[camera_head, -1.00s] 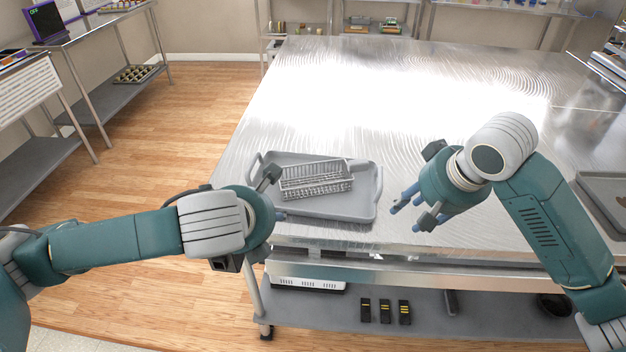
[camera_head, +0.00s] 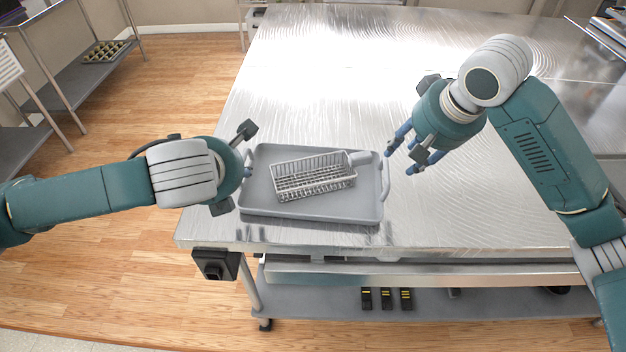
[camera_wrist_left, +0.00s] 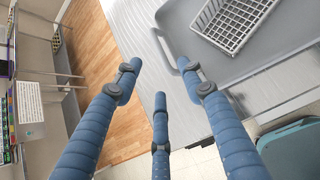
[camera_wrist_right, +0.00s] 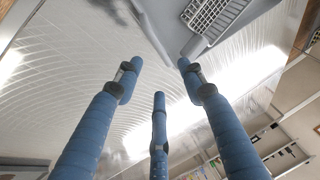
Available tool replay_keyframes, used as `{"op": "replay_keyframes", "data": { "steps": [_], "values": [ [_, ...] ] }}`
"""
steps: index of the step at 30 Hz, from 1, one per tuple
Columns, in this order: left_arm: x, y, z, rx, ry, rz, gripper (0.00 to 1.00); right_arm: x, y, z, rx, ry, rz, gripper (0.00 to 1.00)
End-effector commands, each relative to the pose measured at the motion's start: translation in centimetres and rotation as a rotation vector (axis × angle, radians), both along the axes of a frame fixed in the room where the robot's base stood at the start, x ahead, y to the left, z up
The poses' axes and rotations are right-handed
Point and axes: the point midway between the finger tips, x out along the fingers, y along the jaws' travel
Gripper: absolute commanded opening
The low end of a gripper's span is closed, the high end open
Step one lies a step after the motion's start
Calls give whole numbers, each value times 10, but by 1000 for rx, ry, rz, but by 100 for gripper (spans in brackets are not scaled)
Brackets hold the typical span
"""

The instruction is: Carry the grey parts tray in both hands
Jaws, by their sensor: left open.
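The grey parts tray (camera_head: 352,207) lies flat near the front left corner of the metal table, with a raised handle at each short end. A light grey wire basket (camera_head: 313,175) sits inside it. My left gripper (camera_head: 246,170) is open at the tray's left end. In the left wrist view, its fingers (camera_wrist_left: 158,68) are spread beside the tray handle (camera_wrist_left: 163,48); I cannot tell whether one touches it. My right gripper (camera_head: 399,160) is open and empty, just right of the right handle (camera_head: 385,180). In the right wrist view, its fingers (camera_wrist_right: 160,64) are spread short of the tray (camera_wrist_right: 166,22).
The metal table (camera_head: 300,75) is clear behind the tray. A lower shelf (camera_head: 330,303) holds several black items with yellow marks (camera_head: 386,298). Side shelving (camera_head: 75,75) with a tray of round items stands at the left, across open wooden floor.

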Motion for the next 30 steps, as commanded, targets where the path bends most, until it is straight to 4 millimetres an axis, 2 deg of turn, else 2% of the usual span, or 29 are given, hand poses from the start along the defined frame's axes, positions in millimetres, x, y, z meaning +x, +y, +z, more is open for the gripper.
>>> {"op": "replay_keyframes", "data": {
  "steps": [5, 12, 18, 24, 30],
  "values": [
    [16, 3, -17, 1, 3, 4, 40, 8, 3, -22, -1, 5, -1, 40],
    [48, 6, -47, 1, 2, 4, 40, 26, 11, -62, 0, 5, 1, 40],
    [67, 9, -65, 1, 1, 2, 40, 37, 15, -86, -1, 3, 0, 40],
    [75, 9, -72, 0, 0, 0, 40, 41, 16, -95, 0, 1, 1, 40],
    [75, 10, -73, 0, 0, 0, 40, 41, 17, -96, 0, 1, 1, 40]
  ]
}}
